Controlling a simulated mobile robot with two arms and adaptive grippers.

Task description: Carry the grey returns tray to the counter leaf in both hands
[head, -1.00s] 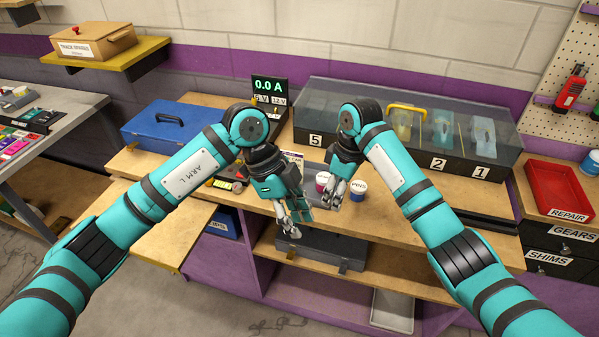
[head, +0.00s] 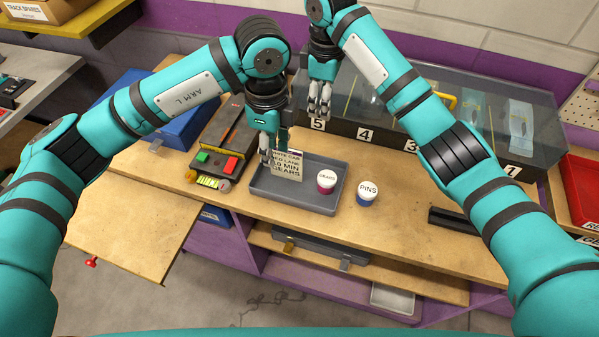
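A shallow grey tray (head: 285,196) lies on the wooden workbench in the head view. A printed card (head: 286,166) stands in it, and a pot labelled GEARS (head: 326,181) is at its right end. The counter leaf (head: 125,225) is the bare wooden flap at the left. My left gripper (head: 267,160) points down over the tray's left back part, close to the card; I cannot tell whether it touches. My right gripper (head: 319,112) hangs behind the tray, before the clear-lidded case, apart from the tray. Finger gaps are too small to read.
A blue PINS pot (head: 367,194) stands just right of the tray. A track controller with green and red buttons (head: 222,145) is close on the left, a blue case (head: 180,125) behind it. The numbered case (head: 470,149) lines the back. The leaf's top is clear.

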